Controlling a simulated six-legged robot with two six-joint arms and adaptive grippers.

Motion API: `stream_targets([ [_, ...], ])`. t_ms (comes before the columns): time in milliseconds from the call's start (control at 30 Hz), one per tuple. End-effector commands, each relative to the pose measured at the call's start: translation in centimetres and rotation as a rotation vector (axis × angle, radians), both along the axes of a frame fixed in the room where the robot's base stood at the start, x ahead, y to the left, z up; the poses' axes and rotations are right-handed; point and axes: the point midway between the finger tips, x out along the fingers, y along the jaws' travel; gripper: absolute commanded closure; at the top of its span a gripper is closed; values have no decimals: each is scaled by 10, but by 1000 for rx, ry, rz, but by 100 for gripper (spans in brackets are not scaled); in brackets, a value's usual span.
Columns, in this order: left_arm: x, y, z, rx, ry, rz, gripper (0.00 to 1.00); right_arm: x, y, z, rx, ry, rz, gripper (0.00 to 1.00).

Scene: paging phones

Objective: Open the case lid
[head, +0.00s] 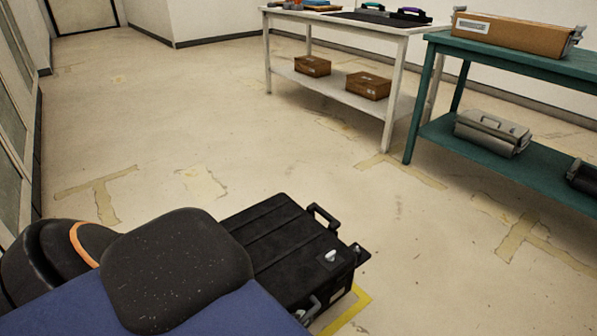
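A black case (285,245) with a ribbed top lies on the floor at the lower middle of the head view. Its lid looks shut. A black handle (322,215) stands at its far right side, and a small pale fitting (330,256) sits on its top near the right corner. My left arm comes in from the lower left and covers the case's near left part. A small grey metal piece (312,308) shows at the case's near edge; I cannot tell whether it is a latch or part of my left gripper. The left fingers cannot be made out. My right gripper is not in view.
Yellow floor tape (346,312) runs by the case's right side. A white table (390,30) and a teal bench (520,60) stand behind, both loaded, with a grey case (492,133) on the bench's lower shelf. The floor between is clear.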

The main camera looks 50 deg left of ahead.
Motion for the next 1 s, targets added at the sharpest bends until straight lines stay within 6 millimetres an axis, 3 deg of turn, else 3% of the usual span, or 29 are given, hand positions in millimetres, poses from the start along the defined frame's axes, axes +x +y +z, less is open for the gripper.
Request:
stream_targets([
  [133,0,0,0,0,-1,1,100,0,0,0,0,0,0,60],
  [733,-1,1,1,0,-1,1,100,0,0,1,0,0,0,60],
  [1000,-1,2,22,2,-1,2,100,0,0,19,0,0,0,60],
])
